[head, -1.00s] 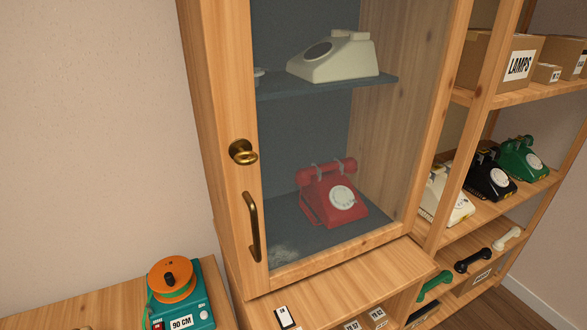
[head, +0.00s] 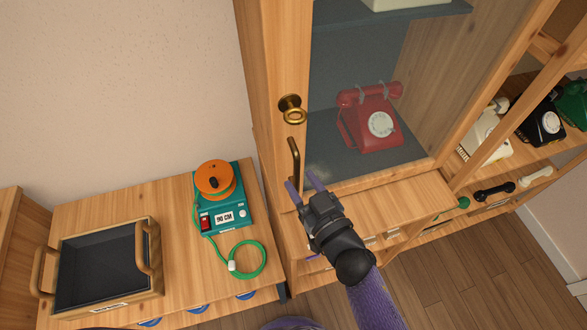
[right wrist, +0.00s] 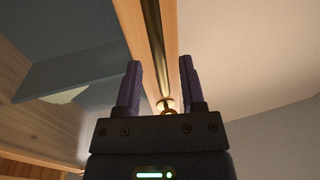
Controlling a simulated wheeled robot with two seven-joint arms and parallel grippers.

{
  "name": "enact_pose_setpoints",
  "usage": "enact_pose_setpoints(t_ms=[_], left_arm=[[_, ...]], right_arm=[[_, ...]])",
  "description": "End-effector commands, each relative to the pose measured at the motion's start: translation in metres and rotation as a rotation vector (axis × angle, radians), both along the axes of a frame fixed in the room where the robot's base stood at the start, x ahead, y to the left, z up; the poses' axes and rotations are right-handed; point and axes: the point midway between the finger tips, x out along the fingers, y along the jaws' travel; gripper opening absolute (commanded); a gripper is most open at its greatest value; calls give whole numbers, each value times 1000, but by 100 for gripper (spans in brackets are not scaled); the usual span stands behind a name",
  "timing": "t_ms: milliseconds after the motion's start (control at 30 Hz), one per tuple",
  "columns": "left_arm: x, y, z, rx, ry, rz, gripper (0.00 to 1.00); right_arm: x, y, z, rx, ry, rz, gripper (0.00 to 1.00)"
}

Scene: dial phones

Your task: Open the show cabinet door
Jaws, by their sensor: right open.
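The show cabinet door (head: 275,62) is shut, with a wooden frame around a glass pane. Its brass bar handle (head: 294,160) stands upright on the left frame, below a round brass lock (head: 291,108) with a ring-shaped piece. My right gripper (head: 302,187) is open at the lower end of the handle. In the right wrist view the handle bar (right wrist: 154,45) runs between the two purple fingers (right wrist: 160,85), with a gap on each side. My left gripper is not in view.
Behind the glass a red dial phone (head: 370,118) stands on a shelf. Left of the cabinet, a low counter holds a teal device with an orange reel (head: 222,197), a green cable (head: 245,258) and a dark-lined wooden tray (head: 105,268). Open shelves with phones (head: 540,125) stand at right.

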Motion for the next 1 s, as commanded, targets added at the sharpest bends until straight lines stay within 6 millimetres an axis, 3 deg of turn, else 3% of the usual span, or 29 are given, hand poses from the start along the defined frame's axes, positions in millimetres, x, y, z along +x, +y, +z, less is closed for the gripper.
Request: enact_pose_setpoints(t_ms=[200, 467, 733, 1000], left_arm=[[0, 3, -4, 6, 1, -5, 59], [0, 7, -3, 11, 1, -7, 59], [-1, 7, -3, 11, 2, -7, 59], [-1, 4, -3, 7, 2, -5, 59]], right_arm=[[22, 12, -1, 0, 1, -1, 51], [24, 13, 0, -1, 2, -2, 51], [24, 13, -1, -1, 3, -2, 0], [24, 13, -1, -1, 3, -2, 0]])
